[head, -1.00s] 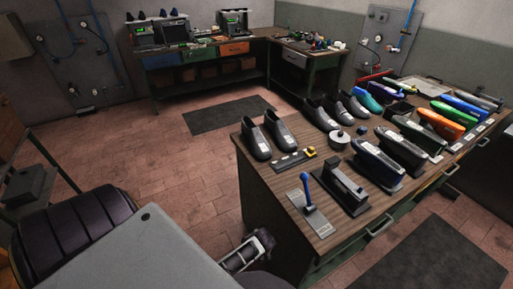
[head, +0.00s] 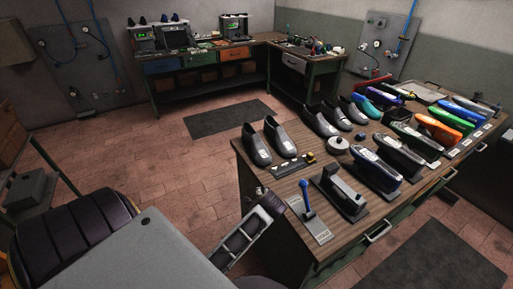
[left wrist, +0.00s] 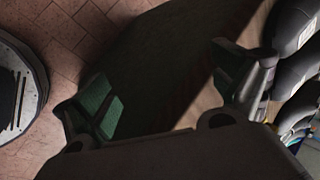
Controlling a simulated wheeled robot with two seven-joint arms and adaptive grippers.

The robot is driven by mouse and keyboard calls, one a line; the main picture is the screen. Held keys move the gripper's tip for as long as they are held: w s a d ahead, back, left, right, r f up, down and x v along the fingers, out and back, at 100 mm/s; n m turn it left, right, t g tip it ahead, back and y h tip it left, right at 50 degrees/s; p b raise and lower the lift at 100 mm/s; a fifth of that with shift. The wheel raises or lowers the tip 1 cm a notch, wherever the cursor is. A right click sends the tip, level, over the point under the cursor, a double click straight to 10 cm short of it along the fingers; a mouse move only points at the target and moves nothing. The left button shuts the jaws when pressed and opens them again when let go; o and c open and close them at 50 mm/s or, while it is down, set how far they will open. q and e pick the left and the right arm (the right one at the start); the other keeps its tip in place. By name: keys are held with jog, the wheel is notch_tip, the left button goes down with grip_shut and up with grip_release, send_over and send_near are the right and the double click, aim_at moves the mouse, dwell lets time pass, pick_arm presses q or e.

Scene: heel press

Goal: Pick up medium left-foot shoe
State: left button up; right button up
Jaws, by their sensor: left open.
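Several dark grey shoes stand on the wooden workbench (head: 262,178). One pair, a left shoe (head: 255,146) and a right shoe (head: 281,142), is at the near left corner; another shoe (head: 320,122) and more stand behind. I cannot read any sizes, so I cannot tell which is the medium left-foot one. My left gripper (head: 268,205) is at the bench's left edge, in front of the pair and apart from it. In the left wrist view its green-padded fingers (left wrist: 165,85) are spread with nothing between them; dark shoes (left wrist: 294,30) show at the right edge. My right gripper is out of view.
A black press-like stand (head: 340,192) and a plate with a blue handle (head: 308,208) sit at the bench's near end. A white round tin (head: 336,144) and several coloured shoe forms (head: 438,128) crowd the right. A padded stool (head: 85,230) stands on the floor at left.

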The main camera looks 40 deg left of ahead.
pick_arm(q)
jog(key=w+a+r+m+y, duration=0.1)
jog(key=w+a+m, duration=0.1)
jog(key=w, duration=0.1)
jog(key=w+a+r+m+y, duration=0.1)
jog(key=w+a+r+m, duration=0.1)
jog(key=w+a, duration=0.1)
jog(key=w+a+r+m+y, duration=0.2)
jog(key=w, duration=0.3)
jog(key=shift+a+m+t, duration=0.15)
jog(key=shift+m+t, duration=0.15)
jog(key=shift+m, duration=0.1)
jog(key=w+a+r+m+y, duration=0.3)
jog(key=w+r+m, duration=0.3)
jog(key=w, duration=0.2)
jog(key=shift+w+a+r+m+t, duration=0.2)
jog(key=shift+r+m+t, duration=0.1)
jog(key=shift+m, duration=0.1)
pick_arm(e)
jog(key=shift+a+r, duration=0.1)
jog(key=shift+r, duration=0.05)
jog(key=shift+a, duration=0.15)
